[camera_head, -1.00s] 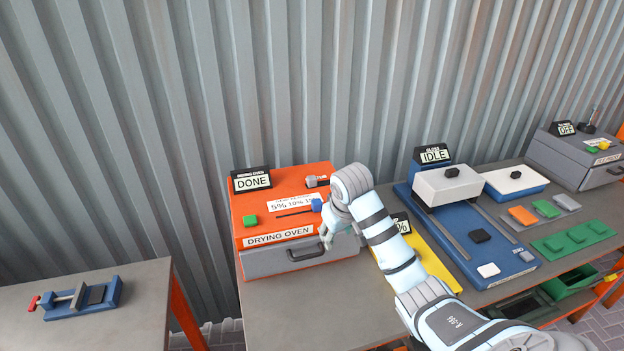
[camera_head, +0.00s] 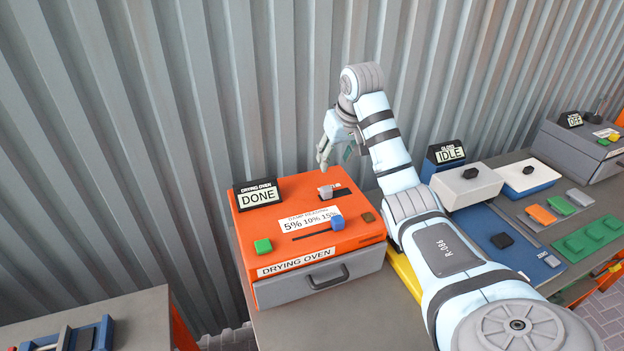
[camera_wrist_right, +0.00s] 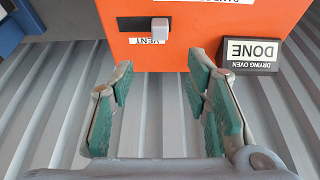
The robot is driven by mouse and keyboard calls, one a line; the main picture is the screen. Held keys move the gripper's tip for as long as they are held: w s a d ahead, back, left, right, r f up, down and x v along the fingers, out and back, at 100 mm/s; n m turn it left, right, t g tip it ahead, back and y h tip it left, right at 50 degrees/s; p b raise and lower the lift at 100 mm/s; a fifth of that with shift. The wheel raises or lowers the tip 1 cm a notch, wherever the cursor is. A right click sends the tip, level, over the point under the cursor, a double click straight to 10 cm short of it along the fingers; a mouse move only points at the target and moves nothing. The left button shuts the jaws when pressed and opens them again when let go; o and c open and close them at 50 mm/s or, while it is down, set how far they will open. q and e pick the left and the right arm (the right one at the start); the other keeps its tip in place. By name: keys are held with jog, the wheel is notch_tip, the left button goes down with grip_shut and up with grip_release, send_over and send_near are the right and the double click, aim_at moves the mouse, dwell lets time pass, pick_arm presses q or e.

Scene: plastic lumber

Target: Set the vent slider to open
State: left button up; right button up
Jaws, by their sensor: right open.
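The vent slider is a small grey knob (camera_head: 326,192) in a short dark slot at the back of the orange drying oven's top (camera_head: 285,213). In the right wrist view, the knob (camera_wrist_right: 160,30) sits at the right end of its slot, above a white VENT label (camera_wrist_right: 147,41). My right gripper (camera_head: 323,160) is open and empty, above and behind the slider in the head view. In the right wrist view, its green-padded fingers (camera_wrist_right: 164,78) are spread, with the knob beyond and between them, not touching. My left gripper is out of view.
A display (camera_head: 257,194) reading DONE stands at the oven's back left. A blue slider knob (camera_head: 337,223) and a green button (camera_head: 263,246) are on its top. The corrugated wall (camera_head: 220,90) is close behind. My right arm covers part of the bench right of the oven.

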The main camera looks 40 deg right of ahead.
send_near(325, 188)
notch_tip(325, 188, down, 3)
jog(key=shift+s+d+r+p, duration=0.1)
jog(key=shift+d+p, duration=0.1)
jog(key=shift+p, duration=0.15)
jog(key=x, duration=0.3)
jog(key=w+x, duration=0.1)
jog(key=x, duration=0.1)
jog(key=shift+w, duration=0.2)
jog(key=shift+w+d+f, duration=0.1)
jog(key=shift+w+f, duration=0.05)
jog(key=shift+f, duration=0.3)
jog(key=shift+s, duration=0.35)
jog(key=shift+r, duration=0.1)
jog(key=shift+c, duration=1)
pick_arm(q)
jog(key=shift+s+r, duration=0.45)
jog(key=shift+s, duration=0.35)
pick_arm(e)
grip_shut()
